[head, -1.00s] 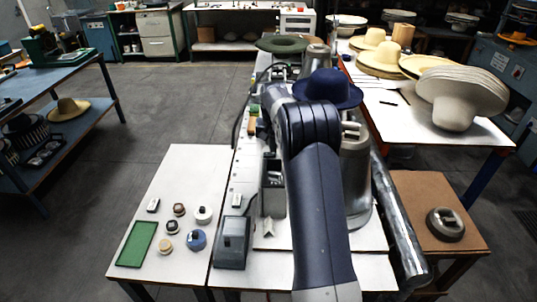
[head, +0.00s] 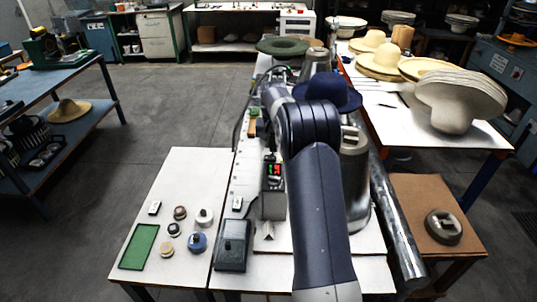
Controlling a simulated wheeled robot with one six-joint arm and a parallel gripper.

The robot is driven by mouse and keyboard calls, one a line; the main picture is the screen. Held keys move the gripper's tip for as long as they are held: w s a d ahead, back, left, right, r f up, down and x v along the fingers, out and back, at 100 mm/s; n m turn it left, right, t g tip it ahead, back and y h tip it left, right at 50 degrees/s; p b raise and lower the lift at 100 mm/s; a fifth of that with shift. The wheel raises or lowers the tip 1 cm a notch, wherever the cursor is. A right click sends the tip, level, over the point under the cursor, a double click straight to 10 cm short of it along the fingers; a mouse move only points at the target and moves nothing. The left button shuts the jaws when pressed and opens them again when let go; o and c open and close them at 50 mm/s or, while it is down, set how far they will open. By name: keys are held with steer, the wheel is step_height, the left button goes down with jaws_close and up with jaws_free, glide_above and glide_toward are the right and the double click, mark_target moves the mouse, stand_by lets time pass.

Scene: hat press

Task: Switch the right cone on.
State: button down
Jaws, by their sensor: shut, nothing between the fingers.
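A grey metal cone (head: 356,170) stands at the right of the white bench, partly behind my arm. A second metal cone (head: 317,60) stands farther back, slightly to the left. A grey control box (head: 272,205) stands left of the near cone, with small red and green lights lit on its dark panel (head: 271,168). Which light belongs to which cone is too small to tell. A dark blue hat (head: 335,90) is beside the upper part of my arm. My gripper is hidden behind my arm.
A side table at left holds a green tray (head: 139,246) and several small round items, including a blue one (head: 197,242). A dark flat box (head: 233,246) lies at the bench front. A thick metal pipe (head: 397,235) runs along the bench's right side.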

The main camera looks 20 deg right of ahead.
mark_target(273, 158)
step_height(273, 158, up, 4)
steer(key=p, duration=0.3)
steer(key=shift+r, duration=0.15)
steer(key=shift+f+b, duration=2.9)
steer(key=shift+f, duration=0.55)
